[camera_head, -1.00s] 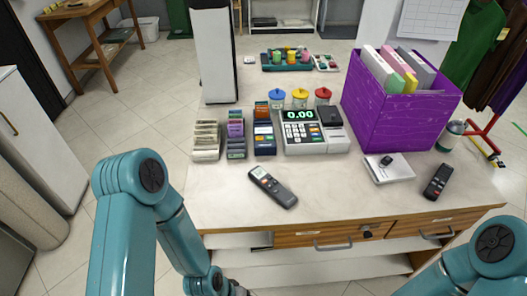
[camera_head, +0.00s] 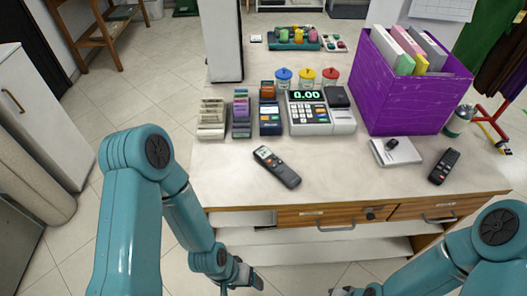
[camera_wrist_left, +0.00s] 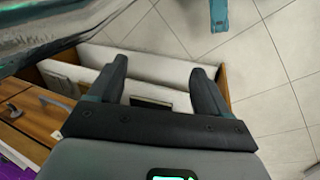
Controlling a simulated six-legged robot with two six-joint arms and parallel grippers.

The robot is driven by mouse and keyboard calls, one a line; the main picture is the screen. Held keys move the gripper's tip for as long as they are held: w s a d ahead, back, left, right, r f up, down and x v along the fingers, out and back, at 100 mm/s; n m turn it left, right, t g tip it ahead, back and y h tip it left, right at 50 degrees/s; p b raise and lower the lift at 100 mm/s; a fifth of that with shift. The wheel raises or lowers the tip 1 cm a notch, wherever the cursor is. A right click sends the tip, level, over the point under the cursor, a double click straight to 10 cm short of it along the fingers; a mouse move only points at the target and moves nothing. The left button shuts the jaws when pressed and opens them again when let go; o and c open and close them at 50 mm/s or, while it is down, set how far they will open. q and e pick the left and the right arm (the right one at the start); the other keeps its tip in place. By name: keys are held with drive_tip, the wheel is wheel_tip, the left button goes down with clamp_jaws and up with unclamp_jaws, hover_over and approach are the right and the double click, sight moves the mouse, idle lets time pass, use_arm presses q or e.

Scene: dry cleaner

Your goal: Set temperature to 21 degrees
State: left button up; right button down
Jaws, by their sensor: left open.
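A dark grey handset with a small screen and buttons (camera_head: 276,167) lies at a slant on the front left of the counter. A black remote (camera_head: 444,166) with a red button lies near the counter's right end. I cannot read a temperature on either. My left gripper (camera_head: 242,279) is low in front of the counter, below its top and apart from both handsets. In the left wrist view its two fingers (camera_wrist_left: 161,80) are spread and empty, with open shelves beyond them. My right gripper (camera_head: 352,291) barely shows at the bottom edge; its jaws are unclear.
A cash register reading 0.00 (camera_head: 316,117), a card terminal (camera_head: 270,118), card stacks (camera_head: 211,120) and a purple folder box (camera_head: 409,95) stand behind the handsets. A white pad with a dark object (camera_head: 396,152) lies between them.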

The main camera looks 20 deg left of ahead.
use_arm(q)
clamp_jaws()
idle(1.8)
